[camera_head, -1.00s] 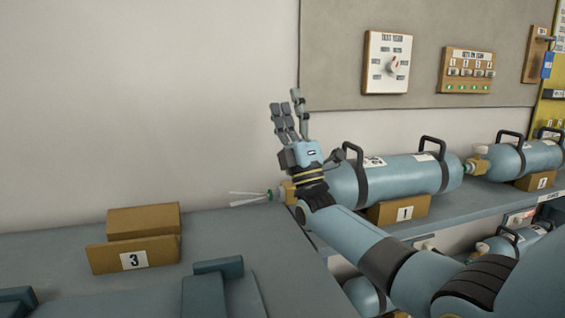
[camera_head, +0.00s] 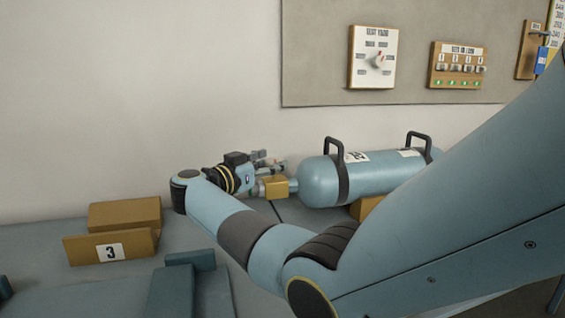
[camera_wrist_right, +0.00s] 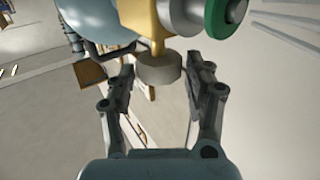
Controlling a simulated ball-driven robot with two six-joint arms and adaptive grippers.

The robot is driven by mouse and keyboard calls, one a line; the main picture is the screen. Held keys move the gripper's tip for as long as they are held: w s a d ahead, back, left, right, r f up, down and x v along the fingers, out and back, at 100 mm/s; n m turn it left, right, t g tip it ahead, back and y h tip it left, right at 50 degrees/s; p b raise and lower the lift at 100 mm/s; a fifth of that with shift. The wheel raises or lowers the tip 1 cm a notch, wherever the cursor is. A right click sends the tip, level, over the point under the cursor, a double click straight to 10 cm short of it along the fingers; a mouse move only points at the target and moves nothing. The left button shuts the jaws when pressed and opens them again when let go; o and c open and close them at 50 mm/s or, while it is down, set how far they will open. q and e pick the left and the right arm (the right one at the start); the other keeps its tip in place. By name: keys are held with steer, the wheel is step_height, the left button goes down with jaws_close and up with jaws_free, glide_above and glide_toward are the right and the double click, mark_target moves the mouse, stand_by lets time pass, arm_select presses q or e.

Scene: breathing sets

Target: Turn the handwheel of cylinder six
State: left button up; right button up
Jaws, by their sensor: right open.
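A pale blue cylinder (camera_head: 365,178) with two dark carry handles lies on its side; the tag on it is not clearly readable. Its brass valve (camera_head: 278,187) faces left, towards my right gripper (camera_head: 270,160). In the right wrist view the valve (camera_wrist_right: 153,22) shows at the top, with a green-ringed fitting (camera_wrist_right: 222,17) to its right. The grey handwheel (camera_wrist_right: 158,72) on the valve stem sits between the fingers of my right gripper (camera_wrist_right: 161,70), which are open with gaps on both sides. My left gripper is not in view.
A wooden cradle marked 3 (camera_head: 110,249) stands empty on the bench at left. A selector panel (camera_head: 373,57) and a switch panel (camera_head: 457,66) hang on the wall board. My right arm hides the right side of the shelf.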

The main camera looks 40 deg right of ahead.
mark_target(282, 159)
steer(key=d+b, duration=0.1)
steer(key=d, duration=0.3)
steer(key=shift+w+d+f+b, duration=0.15)
steer(key=shift+w+d+b, duration=0.05)
steer(key=shift+d+b, duration=0.2)
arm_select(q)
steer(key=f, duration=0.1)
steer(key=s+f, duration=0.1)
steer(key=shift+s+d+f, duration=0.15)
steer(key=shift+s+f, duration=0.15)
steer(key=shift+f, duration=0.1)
arm_select(e)
steer(key=shift+w+d, duration=0.1)
steer(key=shift+d, duration=0.45)
steer(key=shift+r, duration=0.2)
steer(key=shift+d+f, duration=0.1)
jaws_close()
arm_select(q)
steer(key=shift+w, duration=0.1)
arm_select(e)
steer(key=shift+f, duration=0.1)
